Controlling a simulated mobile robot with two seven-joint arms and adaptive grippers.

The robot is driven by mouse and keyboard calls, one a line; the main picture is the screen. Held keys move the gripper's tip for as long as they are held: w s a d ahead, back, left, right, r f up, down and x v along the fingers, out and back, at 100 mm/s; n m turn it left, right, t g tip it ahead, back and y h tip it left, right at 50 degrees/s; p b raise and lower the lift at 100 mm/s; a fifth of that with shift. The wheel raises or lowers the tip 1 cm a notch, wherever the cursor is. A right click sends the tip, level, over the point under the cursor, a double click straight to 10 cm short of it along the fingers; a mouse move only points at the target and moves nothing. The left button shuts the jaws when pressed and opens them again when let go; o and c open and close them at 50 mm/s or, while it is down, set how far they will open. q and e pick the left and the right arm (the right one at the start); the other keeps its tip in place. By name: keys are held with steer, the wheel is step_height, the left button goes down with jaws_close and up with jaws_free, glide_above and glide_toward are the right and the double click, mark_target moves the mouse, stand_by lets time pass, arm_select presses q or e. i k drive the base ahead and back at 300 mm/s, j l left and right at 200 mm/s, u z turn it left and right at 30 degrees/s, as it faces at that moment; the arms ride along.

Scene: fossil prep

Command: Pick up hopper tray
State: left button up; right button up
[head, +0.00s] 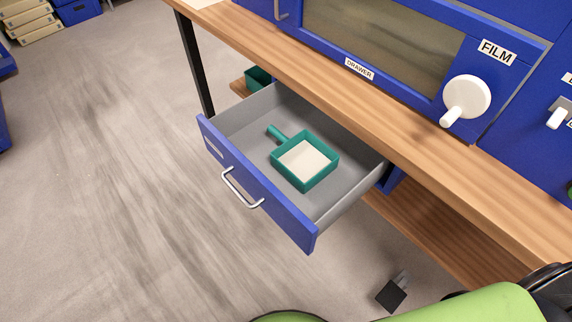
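The hopper tray, which I take to be the teal square tray (331,172) with a short handle, sits in the open drawer (240,122). Its handle points to the upper left, and a pale cream layer covers its inside bottom. What looks like one dark fingertip of my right gripper (391,293) shows at the bottom, below and right of the drawer, apart from the tray. The rest of that gripper is hidden or out of frame, so its opening cannot be seen. My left gripper is not in view.
The drawer has a blue front (258,187) with a metal handle (241,190) and is pulled out under the wooden bench (400,140). A blue cabinet with a white knob (467,99) stands on the bench. A lower wooden shelf (430,235) lies beneath.

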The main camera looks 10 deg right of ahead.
mark_target(304, 160)
steer(key=z, duration=0.55)
steer(key=i+j+z, duration=0.15)
steer(key=z, duration=0.3)
steer(key=i+j+z, duration=0.15)
steer(key=j+z, duration=0.6)
steer(key=z, duration=0.2)
steer(key=j+z, duration=0.45)
steer(key=i+l, duration=0.05)
